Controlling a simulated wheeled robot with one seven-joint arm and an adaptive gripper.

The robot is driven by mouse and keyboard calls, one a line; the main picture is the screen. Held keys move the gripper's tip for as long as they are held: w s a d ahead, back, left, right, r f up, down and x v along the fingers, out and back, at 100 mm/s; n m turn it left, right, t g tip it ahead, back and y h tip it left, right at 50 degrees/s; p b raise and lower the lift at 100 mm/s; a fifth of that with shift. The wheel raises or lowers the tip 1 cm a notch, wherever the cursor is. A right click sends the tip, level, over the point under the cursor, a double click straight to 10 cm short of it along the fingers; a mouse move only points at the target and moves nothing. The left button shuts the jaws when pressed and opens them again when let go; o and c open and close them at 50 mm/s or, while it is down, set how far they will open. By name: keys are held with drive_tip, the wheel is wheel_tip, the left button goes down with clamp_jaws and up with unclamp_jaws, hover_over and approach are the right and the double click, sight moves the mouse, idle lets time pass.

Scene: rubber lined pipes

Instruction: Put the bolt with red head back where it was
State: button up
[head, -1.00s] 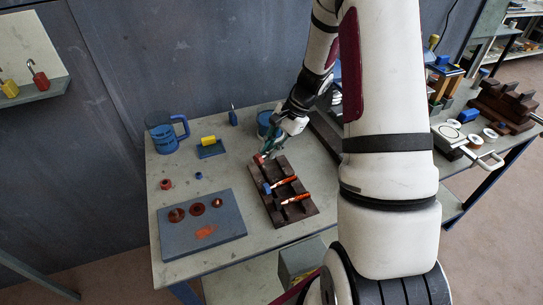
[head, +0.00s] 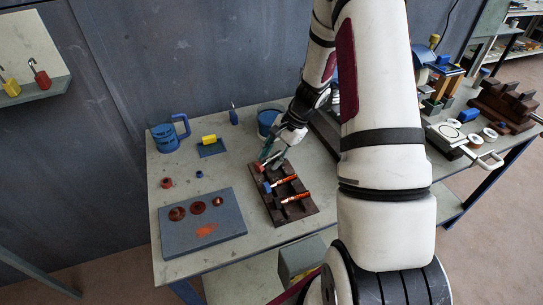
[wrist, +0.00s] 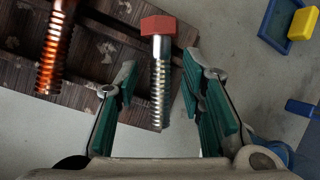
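The bolt with a red head (wrist: 169,26) has a silver threaded shank and shows between my gripper's green fingers in the wrist view. My gripper (wrist: 160,99) is open, with a gap on both sides of the shank. In the head view the red-headed bolt (head: 259,167) is at the far end of the dark brown rack (head: 291,217), with my gripper (head: 271,158) over it. The bolt appears to lie on the rack, its seating partly hidden. A copper-coloured bolt (wrist: 54,50) lies beside it.
Two orange bolts lie across the rack, one blue-headed (head: 267,187). A grey board (head: 178,238) with round copper pieces is left of the rack. Bare table lies between the block and rack.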

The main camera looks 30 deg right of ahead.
drive_tip(key=shift+r, duration=0.3)
drive_tip(key=v, duration=1.2)
drive_tip(key=s+a+r+n+h, duration=0.1)
drive_tip(key=s+a+r+n, duration=0.25)
drive_tip(key=a+r, duration=0.3)
drive_tip(key=s+a+r+n+h, duration=0.1)
drive_tip(key=s+a+r+n, duration=0.25)
drive_tip(key=a+r, duration=0.3)
drive_tip(key=s+a+r+n+t+h, duration=0.1)
drive_tip(key=s+a+r+n, duration=0.1)
drive_tip(key=s, duration=0.4)
drive_tip(key=s+a+r+n+t+h, duration=0.2)
drive_tip(key=s+a+r+n, duration=0.1)
drive_tip(key=s+n, duration=0.3)
drive_tip(key=shift+s+a+r+b, duration=0.3)
drive_tip(key=shift+s+a+b, duration=0.2)
drive_tip(key=shift+s, duration=0.2)
